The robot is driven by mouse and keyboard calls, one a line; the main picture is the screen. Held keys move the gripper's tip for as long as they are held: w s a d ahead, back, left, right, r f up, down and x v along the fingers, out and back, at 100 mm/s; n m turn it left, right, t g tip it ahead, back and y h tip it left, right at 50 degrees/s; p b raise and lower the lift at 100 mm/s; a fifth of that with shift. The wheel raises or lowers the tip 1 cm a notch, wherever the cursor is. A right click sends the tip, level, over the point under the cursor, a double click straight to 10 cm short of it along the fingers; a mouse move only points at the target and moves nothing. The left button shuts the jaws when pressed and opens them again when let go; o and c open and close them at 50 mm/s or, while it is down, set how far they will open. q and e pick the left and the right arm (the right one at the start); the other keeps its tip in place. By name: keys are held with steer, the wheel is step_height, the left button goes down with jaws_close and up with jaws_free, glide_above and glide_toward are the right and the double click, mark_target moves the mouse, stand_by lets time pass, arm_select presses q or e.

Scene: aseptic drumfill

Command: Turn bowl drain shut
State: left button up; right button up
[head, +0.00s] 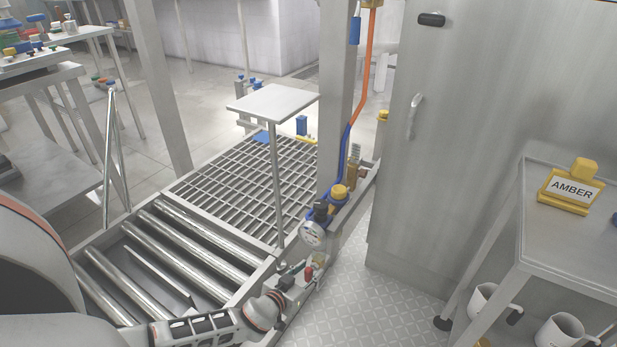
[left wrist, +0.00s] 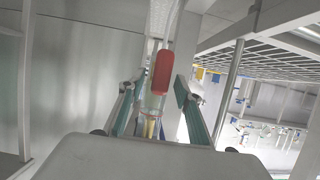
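A small red handle (head: 309,273), which looks like the drain lever, is by the frame beside the rollers in the head view. In the left wrist view the red handle (left wrist: 162,72) points lengthwise up the picture, between and slightly beyond my left fingertips. My left gripper (head: 292,277) reaches in low at the front of the head view, close beside the handle. In the left wrist view my left gripper (left wrist: 159,86) has its two fingers apart, with gaps on both sides of the handle. The drain body under the handle is mostly hidden. My right gripper is not in view.
A round gauge (head: 313,233) and yellow-capped fittings (head: 339,192) stand just behind the handle. A small raised table (head: 273,102) on a thin post rises over the grating (head: 250,180). Rollers (head: 165,250) lie left. A tall cabinet (head: 460,150) and a side table (head: 570,255) stand right.

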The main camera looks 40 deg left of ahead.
arm_select(q)
jaws_close()
